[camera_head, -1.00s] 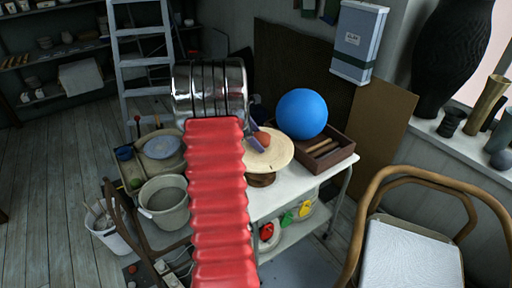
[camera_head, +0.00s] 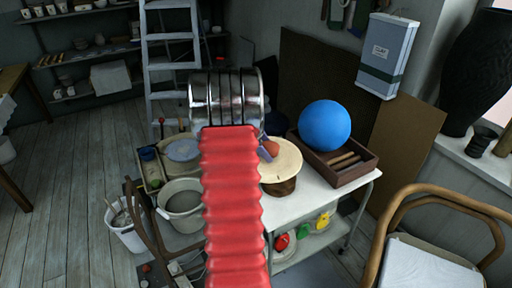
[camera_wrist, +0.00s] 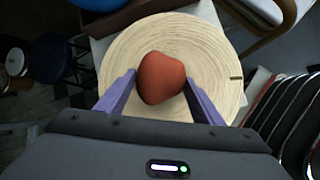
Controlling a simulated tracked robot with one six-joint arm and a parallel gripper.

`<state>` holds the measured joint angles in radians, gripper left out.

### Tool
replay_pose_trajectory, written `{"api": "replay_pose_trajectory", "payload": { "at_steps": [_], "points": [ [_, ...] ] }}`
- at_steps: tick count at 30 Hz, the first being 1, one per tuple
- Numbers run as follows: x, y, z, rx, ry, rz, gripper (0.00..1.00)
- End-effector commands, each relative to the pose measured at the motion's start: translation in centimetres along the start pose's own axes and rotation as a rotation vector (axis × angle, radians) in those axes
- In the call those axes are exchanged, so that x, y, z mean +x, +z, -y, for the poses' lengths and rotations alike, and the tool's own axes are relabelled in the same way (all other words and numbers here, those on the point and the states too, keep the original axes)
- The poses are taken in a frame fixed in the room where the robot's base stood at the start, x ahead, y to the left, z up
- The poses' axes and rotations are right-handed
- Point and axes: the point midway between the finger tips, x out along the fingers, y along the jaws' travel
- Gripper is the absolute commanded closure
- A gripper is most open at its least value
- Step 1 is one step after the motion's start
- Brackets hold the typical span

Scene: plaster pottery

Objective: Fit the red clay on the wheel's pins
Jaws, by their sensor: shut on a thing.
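The red clay (camera_wrist: 161,78) is a rounded lump between the two purple fingers of my gripper (camera_wrist: 160,98) in the wrist view. My gripper is shut on it. In the head view the clay (camera_head: 271,148) shows just right of my arm, over the pale wheel (camera_head: 287,163). In the wrist view the round wheel (camera_wrist: 208,58) lies behind the clay, with ringed wood grain and a dark notch at its right. The pins are not visible. I cannot tell whether the clay touches the wheel. My arm hides the wheel's left part in the head view.
A blue ball (camera_head: 325,125) sits over a wooden tray (camera_head: 366,171) right of the wheel on the white table (camera_head: 309,203). A grey bucket (camera_head: 181,207) stands left of my arm. A bentwood chair (camera_head: 437,196) is at the right front.

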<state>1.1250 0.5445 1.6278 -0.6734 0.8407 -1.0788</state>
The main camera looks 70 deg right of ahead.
Motion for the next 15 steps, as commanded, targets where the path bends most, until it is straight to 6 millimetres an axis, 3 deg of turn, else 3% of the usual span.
{"api": "replay_pose_trajectory", "payload": {
  "at_steps": [8,15],
  "points": [
    [-4.6,-8.6,0.4,-0.064,0.033,-0.028,0.95],
    [-8.5,-15.7,2.0,-0.116,0.057,-0.05,0.95]
  ]
}}
